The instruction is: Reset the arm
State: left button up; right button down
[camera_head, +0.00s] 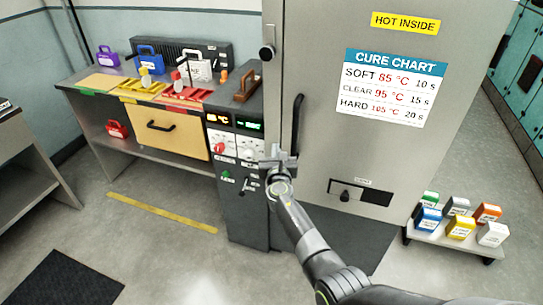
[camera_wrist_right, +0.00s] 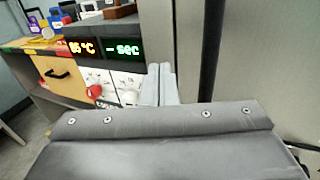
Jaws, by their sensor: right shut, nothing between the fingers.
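My right gripper (camera_head: 278,157) is shut and empty, in front of the grey control panel (camera_head: 240,192) and the left edge of the tall grey cabinet. In the right wrist view its fingertips (camera_wrist_right: 161,82) are together, with the panel behind them and a red knob (camera_wrist_right: 95,91) to their left. I cannot tell how far the fingers are from the panel. My right arm comes in from the lower right. My left gripper is not in view.
A dark vertical handle (camera_head: 298,122) is on the cabinet door (camera_head: 330,60), right of the gripper. A bench (camera_head: 95,75) with coloured trays and cases stands left. A low cart (camera_head: 455,241) with coloured containers is at right. Floor at front left is mostly clear.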

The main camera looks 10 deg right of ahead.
jog(key=s+d+f+m+g, duration=0.3)
jog(key=s+f+m, duration=0.2)
jog(key=s+f, duration=0.5)
jog(key=s+d+f+m+g, duration=0.25)
jog(key=s+f+m, duration=0.45)
jog(key=f, duration=0.6)
jog(key=s+d+f+m+g, duration=0.2)
jog(key=s+f+m+g, duration=0.2)
jog(key=s+f, duration=0.65)
jog(key=s+d+f+m+g, duration=0.2)
jog(key=s+f+m, duration=0.3)
jog(key=s, duration=0.8)
jog(key=s+d+f+m+g+y, duration=0.1)
jog(key=s+m, duration=0.6)
jog(key=s, duration=0.7)
jog(key=s+d+f+m+g, duration=0.4)
jog(key=s+f+m, duration=0.3)
jog(key=s, duration=0.6)
jog(key=shift+s+d+f+y, duration=0.15)
jog(key=shift+d+f+y, duration=0.15)
jog(key=shift+f, duration=0.55)
